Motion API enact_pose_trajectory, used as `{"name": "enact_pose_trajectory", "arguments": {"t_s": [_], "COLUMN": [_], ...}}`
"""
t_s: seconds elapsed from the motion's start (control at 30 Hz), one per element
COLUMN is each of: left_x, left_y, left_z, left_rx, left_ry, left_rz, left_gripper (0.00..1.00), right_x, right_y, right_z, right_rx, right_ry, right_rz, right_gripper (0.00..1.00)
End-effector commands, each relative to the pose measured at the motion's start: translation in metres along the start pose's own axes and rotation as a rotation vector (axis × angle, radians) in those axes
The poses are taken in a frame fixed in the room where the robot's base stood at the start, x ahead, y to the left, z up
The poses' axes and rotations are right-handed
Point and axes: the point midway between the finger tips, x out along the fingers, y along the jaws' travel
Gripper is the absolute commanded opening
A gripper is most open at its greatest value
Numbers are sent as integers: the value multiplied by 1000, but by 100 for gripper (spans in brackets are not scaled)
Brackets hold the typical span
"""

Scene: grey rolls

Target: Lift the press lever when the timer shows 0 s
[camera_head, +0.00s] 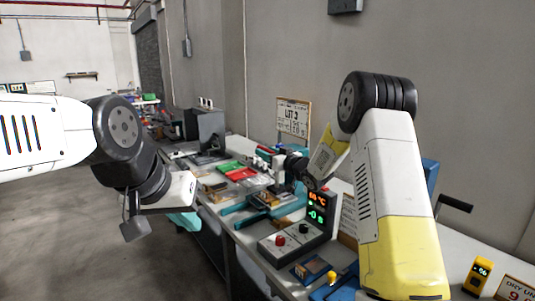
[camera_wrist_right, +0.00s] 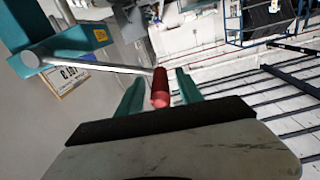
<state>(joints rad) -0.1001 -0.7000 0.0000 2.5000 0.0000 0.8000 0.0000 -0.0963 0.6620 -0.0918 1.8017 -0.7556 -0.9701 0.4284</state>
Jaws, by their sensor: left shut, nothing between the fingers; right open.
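The timer display (camera_head: 318,207) stands on the bench; its upper line seems to read 60 °C in red and its green lower line -0 s. The press (camera_head: 270,211), with teal parts, is partly hidden behind my right arm. The press lever is a grey rod (camera_wrist_right: 105,64) with a red grip (camera_wrist_right: 160,90) in the right wrist view. My right gripper (camera_wrist_right: 161,80) is open, with its teal fingers on either side of the red grip; contact is not clear. My left gripper (camera_head: 184,222) is shut and empty, beside the bench's left edge.
A control box (camera_head: 291,242) with red and black knobs sits in front of the display. Red and green trays (camera_head: 240,173) and small parts crowd the bench behind. A LOT 3 sign (camera_head: 293,117) stands by the wall. Open floor (camera_head: 75,215) lies left.

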Motion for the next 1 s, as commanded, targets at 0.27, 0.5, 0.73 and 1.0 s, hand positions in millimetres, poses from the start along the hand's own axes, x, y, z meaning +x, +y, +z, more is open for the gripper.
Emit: {"name": "enact_pose_trajectory", "arguments": {"t_s": [0.27, 0.5, 0.73, 1.0], "left_x": [0, 0, 0, 0], "left_y": [0, 0, 0, 0], "left_z": [0, 0, 0, 0], "left_rx": [0, 0, 0, 0], "left_ry": [0, 0, 0, 0], "left_rz": [0, 0, 0, 0], "left_gripper": [0, 0, 0, 0], "right_x": [0, 0, -1, -1], "right_y": [0, 0, 0, 0], "right_z": [0, 0, 0, 0], "right_rx": [0, 0, 0, 0], "right_ry": [0, 0, 0, 0], "right_rz": [0, 1, 1, 1], "right_gripper": [18, 0, 0, 0]}}
